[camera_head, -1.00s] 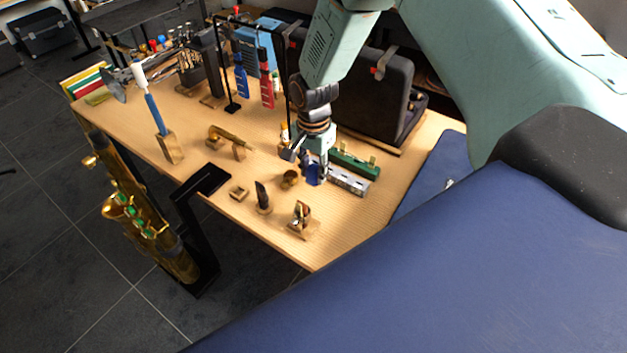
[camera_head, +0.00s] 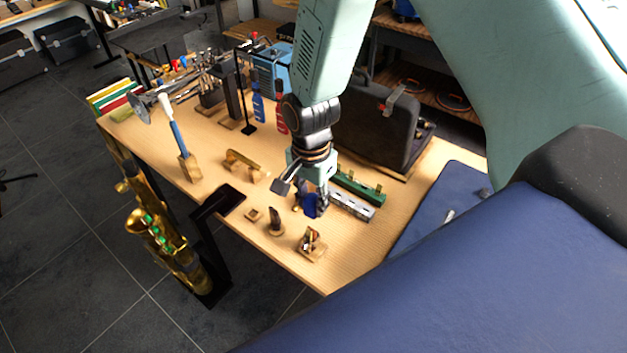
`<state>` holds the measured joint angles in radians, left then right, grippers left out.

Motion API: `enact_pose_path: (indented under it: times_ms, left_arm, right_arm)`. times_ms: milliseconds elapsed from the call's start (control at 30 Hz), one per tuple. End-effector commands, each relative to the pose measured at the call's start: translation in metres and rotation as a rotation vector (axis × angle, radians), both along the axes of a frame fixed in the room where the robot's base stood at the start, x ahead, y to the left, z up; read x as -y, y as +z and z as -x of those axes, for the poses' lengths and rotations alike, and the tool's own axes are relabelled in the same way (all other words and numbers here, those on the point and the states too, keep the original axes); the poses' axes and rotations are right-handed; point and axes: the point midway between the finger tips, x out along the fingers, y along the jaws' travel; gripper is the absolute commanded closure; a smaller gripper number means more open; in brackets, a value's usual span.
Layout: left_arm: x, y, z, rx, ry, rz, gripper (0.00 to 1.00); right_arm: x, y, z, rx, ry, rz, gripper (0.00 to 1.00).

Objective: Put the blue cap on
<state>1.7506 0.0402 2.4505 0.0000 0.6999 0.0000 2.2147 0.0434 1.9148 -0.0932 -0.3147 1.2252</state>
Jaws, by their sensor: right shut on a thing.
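The blue cap (camera_head: 309,206) is at the fingertips of my right gripper (camera_head: 303,194), which is shut on it over the front right part of the wooden table. I cannot tell how far it is above the tabletop. A dark upright mouthpiece-like piece (camera_head: 276,220) stands on a small wooden base to the left of the cap, apart from it. A brass saxophone (camera_head: 160,236) leans on a black stand at the table's left front. What lies directly behind the cap and fingers is hidden. My left gripper is out of view.
A silver harmonica (camera_head: 352,206) and a green one (camera_head: 358,187) lie right of the gripper. A wooden block with a small part (camera_head: 312,244) is in front. A black case (camera_head: 380,125) stands behind. Blue cloth (camera_head: 440,205) covers the table's right end.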

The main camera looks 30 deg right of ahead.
Motion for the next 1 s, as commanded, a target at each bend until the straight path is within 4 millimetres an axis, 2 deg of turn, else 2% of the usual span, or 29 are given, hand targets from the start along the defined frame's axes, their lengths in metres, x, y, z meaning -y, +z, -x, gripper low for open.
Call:
enact_pose_path:
  times_ms: [267, 633, 1000]
  left_arm:
    - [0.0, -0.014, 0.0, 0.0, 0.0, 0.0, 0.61]
    - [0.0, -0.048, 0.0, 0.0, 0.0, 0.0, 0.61]
    - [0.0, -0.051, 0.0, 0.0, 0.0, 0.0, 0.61]
  right_arm:
    - [0.0, -0.014, -0.004, 0.015, -0.008, -0.003, 0.84]
    - [0.0, -0.048, -0.004, 0.014, -0.008, -0.003, 0.84]
    - [0.0, -0.052, -0.004, 0.015, -0.008, -0.003, 0.84]
